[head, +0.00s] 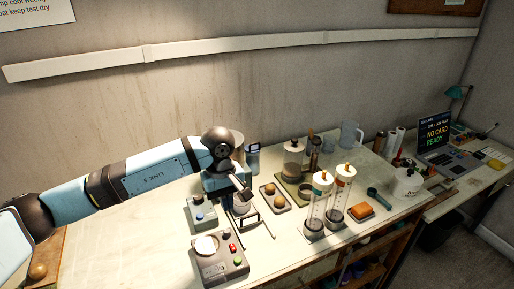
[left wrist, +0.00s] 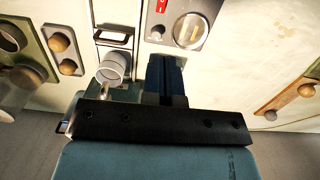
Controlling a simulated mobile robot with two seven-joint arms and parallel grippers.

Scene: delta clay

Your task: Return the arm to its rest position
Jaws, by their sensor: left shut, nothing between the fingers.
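My left arm reaches in from the left in the head view, stretched over the workbench (head: 130,233). My left gripper (head: 244,192) points down above the bench, near a small wire stand and a tray with brown balls (head: 275,197). In the left wrist view the fingers of the gripper (left wrist: 166,75) are together with nothing between them. They are just below a grey box with a round dial (left wrist: 190,30) in that picture, and a clear glass cup (left wrist: 112,68) is to their left. My right gripper is not in view.
A control box with a white disc (head: 218,264) and a smaller grey box (head: 201,214) stand close to the gripper. Two tall clear cylinders (head: 317,207) (head: 341,192) stand to its right. A wooden board with balls (left wrist: 290,100) lies right in the wrist view.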

